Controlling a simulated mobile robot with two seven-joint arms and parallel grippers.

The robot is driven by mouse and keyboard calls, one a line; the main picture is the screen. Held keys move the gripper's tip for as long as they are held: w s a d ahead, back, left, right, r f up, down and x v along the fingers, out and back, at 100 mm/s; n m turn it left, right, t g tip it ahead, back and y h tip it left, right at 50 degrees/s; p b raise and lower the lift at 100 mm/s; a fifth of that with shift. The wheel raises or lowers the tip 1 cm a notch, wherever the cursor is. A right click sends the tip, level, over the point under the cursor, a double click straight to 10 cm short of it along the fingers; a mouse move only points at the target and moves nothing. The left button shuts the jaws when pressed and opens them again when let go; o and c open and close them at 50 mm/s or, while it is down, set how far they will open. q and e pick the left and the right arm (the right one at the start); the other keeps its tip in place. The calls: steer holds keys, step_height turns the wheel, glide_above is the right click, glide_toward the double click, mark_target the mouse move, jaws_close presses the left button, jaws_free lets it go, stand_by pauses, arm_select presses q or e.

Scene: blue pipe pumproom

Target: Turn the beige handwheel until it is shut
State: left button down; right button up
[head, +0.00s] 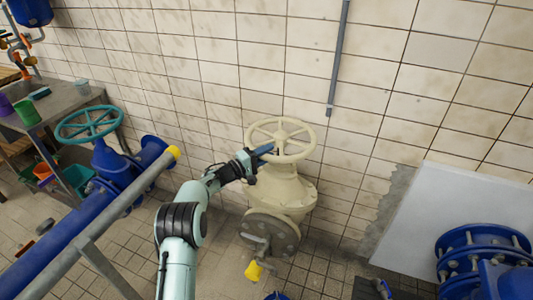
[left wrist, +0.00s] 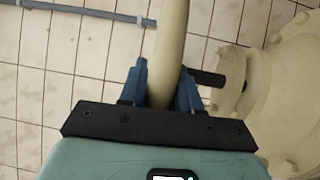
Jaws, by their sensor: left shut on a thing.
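The beige handwheel (head: 297,127) sits level on top of a beige valve body (head: 283,190) near the tiled wall. My left gripper (head: 265,150) reaches in from the lower left to the wheel's near left rim. In the left wrist view its blue fingers (left wrist: 161,88) stand on both sides of the beige rim (left wrist: 172,45) and are shut on it. The valve body also shows at the right of that view (left wrist: 285,85). My right gripper cannot be made out in either view.
A blue pipe with a teal handwheel (head: 90,124) is at the left, behind a grey rail (head: 120,205) with a yellow end. A metal table (head: 55,103) stands behind it. A white panel (head: 440,225) and blue flanges (head: 480,250) are at the right.

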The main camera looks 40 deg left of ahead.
arm_select(q)
steer(key=c, duration=1.1)
jaws_free()
steer(key=shift+r, duration=0.2)
steer(key=shift+o, duration=1.1)
steer(key=shift+f, duration=0.1)
steer(key=r+v, duration=0.1)
steer(key=v, duration=1.2)
steer(key=shift+s+f, duration=0.25)
steer(key=shift+f, duration=0.25)
